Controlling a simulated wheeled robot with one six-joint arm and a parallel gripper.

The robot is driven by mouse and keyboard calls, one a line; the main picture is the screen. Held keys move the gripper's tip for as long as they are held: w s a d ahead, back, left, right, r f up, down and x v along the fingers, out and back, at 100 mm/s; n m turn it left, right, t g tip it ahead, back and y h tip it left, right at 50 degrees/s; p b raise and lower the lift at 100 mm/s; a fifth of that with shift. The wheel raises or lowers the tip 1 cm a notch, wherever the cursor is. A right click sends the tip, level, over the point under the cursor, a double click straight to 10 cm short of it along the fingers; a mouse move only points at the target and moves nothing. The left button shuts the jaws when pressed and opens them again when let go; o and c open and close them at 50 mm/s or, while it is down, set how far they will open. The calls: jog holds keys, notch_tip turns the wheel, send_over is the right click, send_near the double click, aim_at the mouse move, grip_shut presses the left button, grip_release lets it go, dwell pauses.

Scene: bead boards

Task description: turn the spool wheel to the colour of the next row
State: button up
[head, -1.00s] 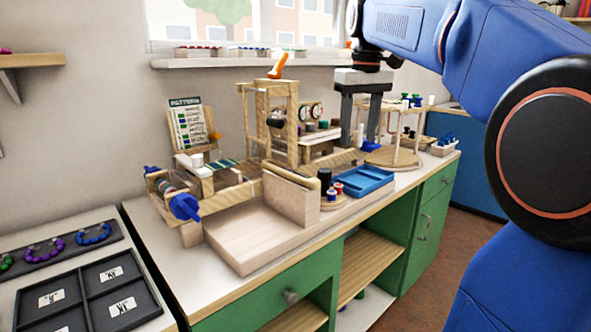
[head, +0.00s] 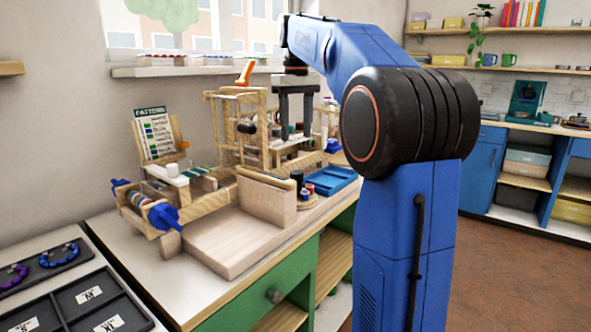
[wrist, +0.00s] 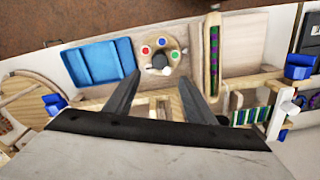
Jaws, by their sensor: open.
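The spool wheel (wrist: 146,64), a round wooden disc, bears a red spool (wrist: 146,50), a blue spool (wrist: 162,41), a green spool (wrist: 175,56) and a dark centre piece (wrist: 159,61). In the head view the wheel (head: 307,204) sits low right of the wooden block, with dark, blue and red pieces on it. My gripper (head: 297,137) is open and empty above the bench, behind the wheel. In the wrist view its fingertips (wrist: 159,80) straddle the wheel's near side, apart from it. The pattern card (head: 156,136) stands at the back left; its rows are too small to read.
A blue tray (wrist: 98,62) lies next to the wheel. A wooden frame (head: 240,130) with an orange lever (head: 245,72) stands left of my gripper. The bead loom with blue knobs (head: 163,216) is at the left. The wooden baseboard (head: 225,252) in front is bare.

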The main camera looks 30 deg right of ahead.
aim_at(297, 172)
notch_tip(297, 172, down, 12)
dwell(0.5)
jog(key=shift+c, duration=0.6)
jog(key=c, duration=0.9)
